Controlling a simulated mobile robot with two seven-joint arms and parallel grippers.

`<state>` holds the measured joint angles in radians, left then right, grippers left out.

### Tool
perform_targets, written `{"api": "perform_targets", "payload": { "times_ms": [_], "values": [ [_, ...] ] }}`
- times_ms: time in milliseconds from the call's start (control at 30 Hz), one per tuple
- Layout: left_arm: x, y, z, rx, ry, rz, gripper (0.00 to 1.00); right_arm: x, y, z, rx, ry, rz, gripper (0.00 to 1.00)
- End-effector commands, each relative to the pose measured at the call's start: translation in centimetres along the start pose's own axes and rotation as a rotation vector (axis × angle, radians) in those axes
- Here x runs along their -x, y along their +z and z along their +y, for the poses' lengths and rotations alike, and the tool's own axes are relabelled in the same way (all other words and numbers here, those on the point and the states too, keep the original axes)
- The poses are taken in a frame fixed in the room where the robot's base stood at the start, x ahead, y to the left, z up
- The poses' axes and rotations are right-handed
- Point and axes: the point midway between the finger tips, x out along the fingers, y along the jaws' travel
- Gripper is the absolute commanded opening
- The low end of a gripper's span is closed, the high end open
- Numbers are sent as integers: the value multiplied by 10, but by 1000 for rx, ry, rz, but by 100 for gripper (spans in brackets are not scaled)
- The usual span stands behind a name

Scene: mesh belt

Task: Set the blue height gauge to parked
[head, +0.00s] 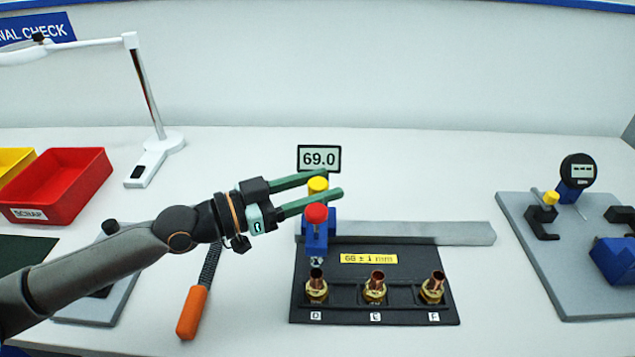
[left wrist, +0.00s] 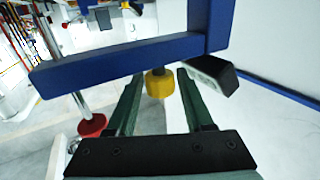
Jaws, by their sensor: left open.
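The blue height gauge (head: 331,232) stands at the back left of a black fixture plate (head: 400,256). It has a red knob (head: 316,213) and a yellow knob (head: 317,184), and a display (head: 319,159) reading 69.0. My left gripper (head: 332,182) is open, with its green fingers on either side of the yellow knob. In the left wrist view the yellow knob (left wrist: 159,84) sits between the fingertips, below a blue bar (left wrist: 125,62); I see a gap on both sides. The red knob (left wrist: 92,125) is left of the fingers there. My right gripper is out of view.
Three brass fittings (head: 375,290) stand in front on the plate, marked D, E and F. A grey rail (head: 450,233) runs behind them. An orange-handled tool (head: 193,312) lies left. A grey plate (head: 560,280) with a dial gauge (head: 577,172) is at right. A red bin (head: 60,185) is at left.

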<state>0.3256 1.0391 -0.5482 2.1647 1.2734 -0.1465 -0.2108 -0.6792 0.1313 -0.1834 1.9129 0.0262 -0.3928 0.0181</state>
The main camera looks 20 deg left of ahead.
Motion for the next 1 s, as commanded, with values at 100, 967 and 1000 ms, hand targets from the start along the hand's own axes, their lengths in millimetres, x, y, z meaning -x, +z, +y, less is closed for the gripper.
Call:
{"api": "perform_targets", "payload": {
  "times_ms": [100,967,1000],
  "values": [
    [0,0,0,0,0,0,50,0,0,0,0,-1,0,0],
    [0,0,0,0,0,1,0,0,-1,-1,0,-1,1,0],
    [0,0,0,0,0,1,0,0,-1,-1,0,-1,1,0]
  ]
}}
